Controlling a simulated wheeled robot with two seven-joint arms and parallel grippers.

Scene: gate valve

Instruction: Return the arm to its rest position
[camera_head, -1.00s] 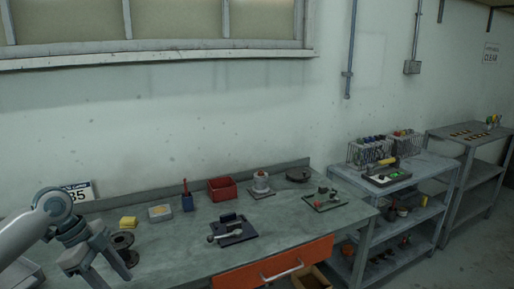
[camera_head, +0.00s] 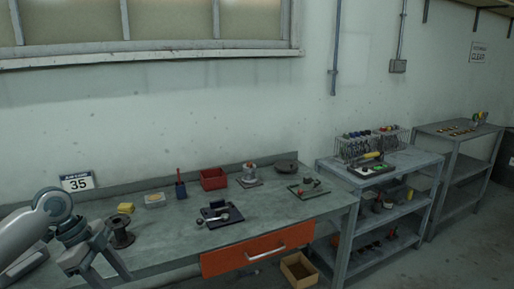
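My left arm comes in at the lower left, and its gripper (camera_head: 98,272) points down near the left end of the grey workbench (camera_head: 160,245). Its two fingers are spread apart with nothing seen between them. A dark spool-like part (camera_head: 120,234) stands on the bench just right of the gripper, apart from it as far as I can see. A dark plate with a lever-like fixture (camera_head: 218,215) lies at the bench's middle. My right gripper does not show.
The orange drawer (camera_head: 257,252) is at the front, with a cardboard box (camera_head: 299,271) below. Shelves (camera_head: 385,185) stand at the right.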

